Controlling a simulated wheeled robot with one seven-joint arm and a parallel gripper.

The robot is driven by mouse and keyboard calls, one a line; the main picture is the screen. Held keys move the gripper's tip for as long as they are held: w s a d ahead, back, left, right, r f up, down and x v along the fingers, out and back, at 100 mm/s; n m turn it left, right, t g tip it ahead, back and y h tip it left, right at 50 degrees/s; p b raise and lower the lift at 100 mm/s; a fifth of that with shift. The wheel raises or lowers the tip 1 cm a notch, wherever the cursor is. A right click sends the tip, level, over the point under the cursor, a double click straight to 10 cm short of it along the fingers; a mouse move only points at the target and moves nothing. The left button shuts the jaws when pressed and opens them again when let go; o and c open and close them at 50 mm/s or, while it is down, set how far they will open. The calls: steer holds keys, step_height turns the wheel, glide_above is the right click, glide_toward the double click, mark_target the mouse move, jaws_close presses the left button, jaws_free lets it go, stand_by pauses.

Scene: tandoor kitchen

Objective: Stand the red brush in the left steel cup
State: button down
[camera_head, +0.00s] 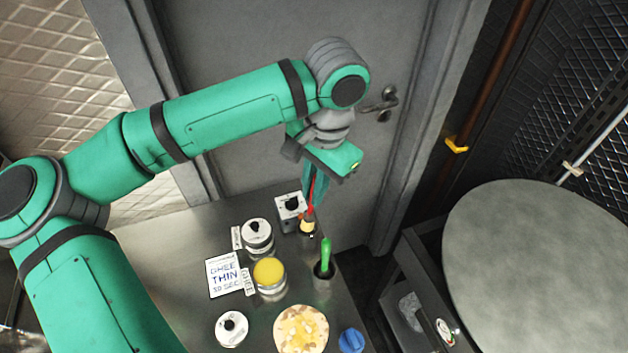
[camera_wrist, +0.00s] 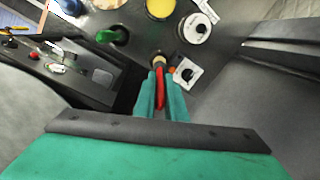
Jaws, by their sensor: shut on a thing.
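My gripper (camera_head: 313,196) points down above the far end of the steel counter, its fingers shut on the red brush (camera_head: 310,208). In the wrist view the red brush (camera_wrist: 160,88) shows between the two teal fingers of my gripper (camera_wrist: 161,80), and its pale tip points away from me. The brush's lower end is at the left steel cup (camera_head: 308,231). I cannot tell whether the tip is inside that cup or just above it. A green brush (camera_head: 326,252) stands in the other steel cup (camera_head: 323,283), nearer and to the right.
Close by stand a white box with a black knob (camera_head: 290,208), a lidded tin (camera_head: 257,236) and a yellow-filled tin (camera_head: 269,273). A "GHEE THIN" card (camera_head: 225,276), another lid (camera_head: 232,328), a plate of pale pieces (camera_head: 301,329) and a blue item (camera_head: 351,341) lie nearer.

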steer(key=shift+f, duration=2.15)
steer(key=c, duration=1.7)
jaws_free()
steer(key=r, duration=0.3)
steer(key=d+r, duration=0.1)
steer(key=r, duration=0.6)
steer(key=shift+s+d+r, duration=0.2)
steer(key=shift+r, duration=0.15)
